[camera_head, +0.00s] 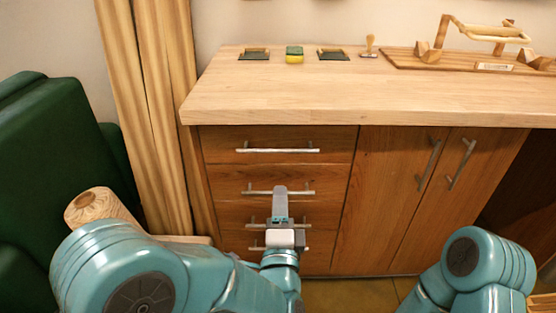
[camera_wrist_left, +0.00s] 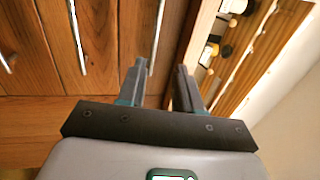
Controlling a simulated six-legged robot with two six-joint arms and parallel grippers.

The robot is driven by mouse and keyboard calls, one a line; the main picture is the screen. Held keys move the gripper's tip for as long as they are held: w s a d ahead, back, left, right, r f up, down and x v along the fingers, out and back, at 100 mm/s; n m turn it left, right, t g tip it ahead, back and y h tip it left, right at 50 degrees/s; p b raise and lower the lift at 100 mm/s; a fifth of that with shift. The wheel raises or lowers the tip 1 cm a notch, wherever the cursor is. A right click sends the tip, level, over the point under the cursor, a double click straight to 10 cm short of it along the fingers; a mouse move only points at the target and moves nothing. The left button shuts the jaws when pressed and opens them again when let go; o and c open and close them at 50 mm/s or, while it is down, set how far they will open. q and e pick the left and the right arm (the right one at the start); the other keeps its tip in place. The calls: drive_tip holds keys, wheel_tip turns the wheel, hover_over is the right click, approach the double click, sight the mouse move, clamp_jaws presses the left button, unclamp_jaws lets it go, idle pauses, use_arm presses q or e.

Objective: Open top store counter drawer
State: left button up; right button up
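The top store counter drawer (camera_head: 225,142) is closed, its front flush with the fronts below. Its silver bar handle (camera_head: 278,150) runs across; in the left wrist view the handle (camera_wrist_left: 157,30) lies upright, in line with the gap between the fingers. My left gripper (camera_head: 281,188) is in front of the drawers, its tip overlapping the second handle in the head view. In the left wrist view its two fingers (camera_wrist_left: 161,72) are apart with nothing held. How far they are from the top handle I cannot tell. My right gripper is out of view; only my right arm shows.
Lower drawers have similar handles, including the second handle (camera_head: 260,191). Cupboard doors (camera_head: 395,190) stand to the right. The wooden countertop (camera_head: 330,100) overhangs the drawers and holds small items along the back. A green chair (camera_head: 50,150) and wooden poles (camera_head: 150,110) stand left.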

use_arm(q)
approach(277, 151)
drive_tip(key=b+x, duration=0.1)
drive_tip(key=x, duration=0.9)
drive_tip(key=shift+w+f+b, duration=0.1)
drive_tip(key=shift+w+b, duration=0.2)
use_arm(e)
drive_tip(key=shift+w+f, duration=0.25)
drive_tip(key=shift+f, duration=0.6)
use_arm(q)
clamp_jaws()
